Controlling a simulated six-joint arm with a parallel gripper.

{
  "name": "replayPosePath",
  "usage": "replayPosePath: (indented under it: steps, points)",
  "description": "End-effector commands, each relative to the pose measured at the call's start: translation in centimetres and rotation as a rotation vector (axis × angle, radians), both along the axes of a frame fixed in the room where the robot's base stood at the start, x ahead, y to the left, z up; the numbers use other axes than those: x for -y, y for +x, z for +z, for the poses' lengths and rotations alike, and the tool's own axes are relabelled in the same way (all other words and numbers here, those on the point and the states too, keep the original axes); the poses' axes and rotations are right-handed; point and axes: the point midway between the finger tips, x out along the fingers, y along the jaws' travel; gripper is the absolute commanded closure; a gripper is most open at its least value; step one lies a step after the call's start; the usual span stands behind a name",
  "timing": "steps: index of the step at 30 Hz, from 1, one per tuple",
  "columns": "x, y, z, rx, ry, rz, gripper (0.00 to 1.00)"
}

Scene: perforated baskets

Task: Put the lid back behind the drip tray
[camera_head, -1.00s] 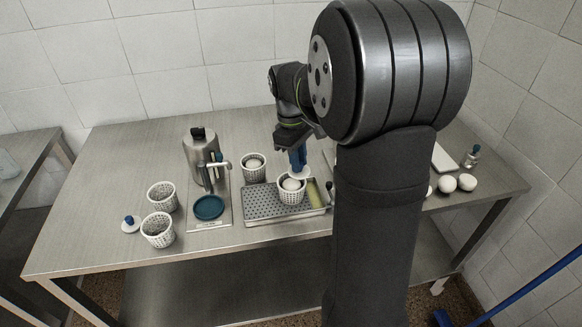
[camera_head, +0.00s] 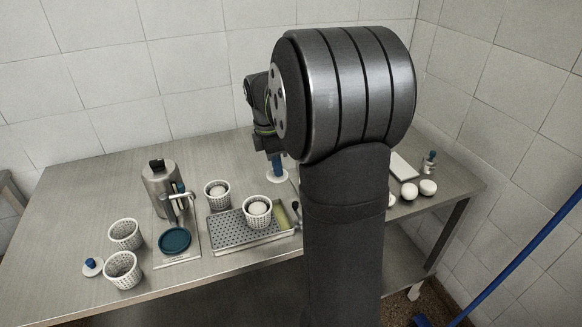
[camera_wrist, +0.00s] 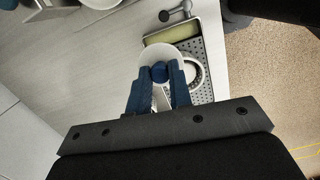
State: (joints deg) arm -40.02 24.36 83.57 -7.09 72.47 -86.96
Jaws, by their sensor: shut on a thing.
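My gripper (camera_head: 277,160) is shut on the blue knob (camera_wrist: 160,71) of a white round lid (camera_head: 277,177). The lid shows flat under the blue fingers in the wrist view (camera_wrist: 152,58). It is behind the right part of the perforated drip tray (camera_head: 226,232); I cannot tell whether it touches the table. A white perforated basket (camera_head: 257,220) holding a white ball stands on the tray, uncovered. In the wrist view the lid partly overlaps this basket (camera_wrist: 198,75).
Another basket with a ball (camera_head: 217,200) stands behind the tray's left part. A metal machine (camera_head: 161,186), two empty baskets (camera_head: 124,240) and a second blue-knobbed lid (camera_head: 92,267) are left.

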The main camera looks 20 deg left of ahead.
Motion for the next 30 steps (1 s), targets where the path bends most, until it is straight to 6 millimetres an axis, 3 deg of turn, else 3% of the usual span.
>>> replayPosePath:
  steps: [9,15,23,30]
  points:
    - [-7.4,2.0,-3.6,0.013,-0.001,0.575,1.0]
    - [-10.2,2.5,-5.1,0.026,-0.009,0.805,1.0]
    - [-11.1,2.6,-6.1,0.03,-0.013,0.887,1.0]
    - [-11.1,2.6,-8.6,0.029,-0.013,0.886,1.0]
